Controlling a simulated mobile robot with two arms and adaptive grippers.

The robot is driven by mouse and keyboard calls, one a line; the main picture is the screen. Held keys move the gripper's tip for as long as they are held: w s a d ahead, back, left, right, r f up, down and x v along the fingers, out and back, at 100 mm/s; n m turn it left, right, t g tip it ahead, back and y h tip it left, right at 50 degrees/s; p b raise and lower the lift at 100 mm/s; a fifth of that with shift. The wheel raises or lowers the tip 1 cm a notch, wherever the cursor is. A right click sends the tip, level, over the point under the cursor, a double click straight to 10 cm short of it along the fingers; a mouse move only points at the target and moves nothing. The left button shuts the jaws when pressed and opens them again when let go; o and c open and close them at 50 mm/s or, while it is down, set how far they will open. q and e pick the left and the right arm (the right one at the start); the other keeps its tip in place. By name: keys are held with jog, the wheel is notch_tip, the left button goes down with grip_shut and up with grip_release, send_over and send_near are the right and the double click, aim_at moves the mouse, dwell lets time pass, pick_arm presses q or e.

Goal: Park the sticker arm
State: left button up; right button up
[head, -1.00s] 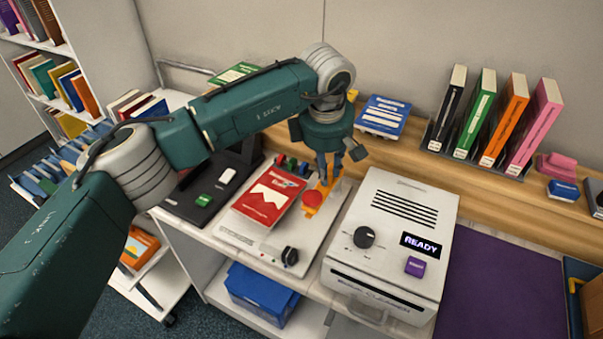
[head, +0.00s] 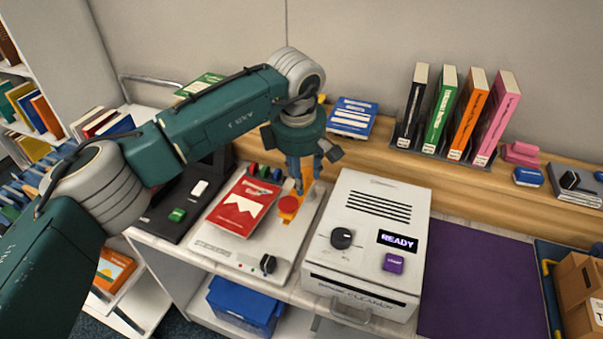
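The sticker arm (head: 287,216) is an orange bar with a red round pad on it, on a white flat device (head: 226,246). It lies just right of a red book (head: 245,205) with a white emblem on the same device. My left gripper (head: 305,178) points down over the far end of the orange bar, with its fingers around or right beside the bar. The fingers partly hide that end, and I cannot tell whether they grip it. My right gripper is not in view.
A white machine reading READY (head: 367,245) stands close on the right, beside a purple mat (head: 480,280). A black device (head: 170,215) is on the left. Several upright books (head: 465,112) stand at the back. A black knob (head: 268,264) sits on the device's front edge.

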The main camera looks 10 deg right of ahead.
pick_arm(q)
jog(key=shift+a+r, duration=0.1)
jog(key=shift+r, duration=0.1)
jog(key=v, duration=1.1)
jog(key=shift+s+r, duration=0.15)
jog(key=shift+r, duration=0.15)
jog(key=shift+f, duration=0.1)
